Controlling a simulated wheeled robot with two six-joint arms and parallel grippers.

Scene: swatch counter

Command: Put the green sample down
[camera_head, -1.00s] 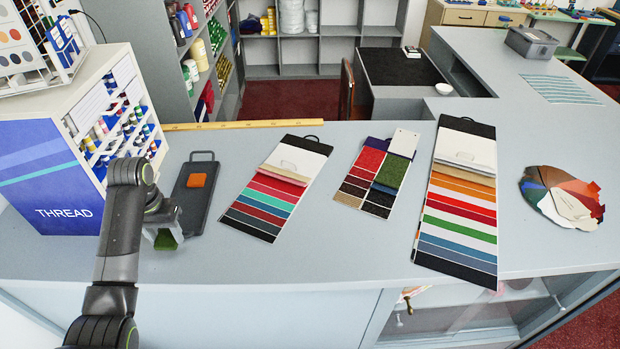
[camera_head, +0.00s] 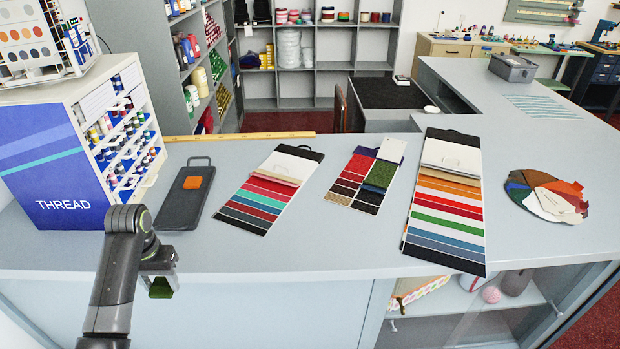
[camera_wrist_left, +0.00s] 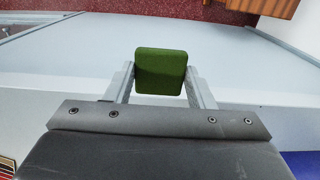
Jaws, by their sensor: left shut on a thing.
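The green sample (camera_head: 160,289) is a small dark-green square block. It also shows between the fingers in the left wrist view (camera_wrist_left: 160,70). My left gripper (camera_head: 160,282) is shut on it, at the front edge of the counter in the picture, below and left of the dark board. The wrist view shows a finger on each side of the block (camera_wrist_left: 160,84). The dark board (camera_head: 177,212) has a handle and an orange square sample (camera_head: 193,182) on it. My right gripper is not in view.
The blue thread cabinet (camera_head: 45,175) stands left of the board. Striped swatch cards (camera_head: 258,205), a patchwork card (camera_head: 352,192), a long striped card (camera_head: 445,215) and a fabric pile (camera_head: 545,195) lie to the right. A yellow ruler (camera_head: 240,136) lies behind.

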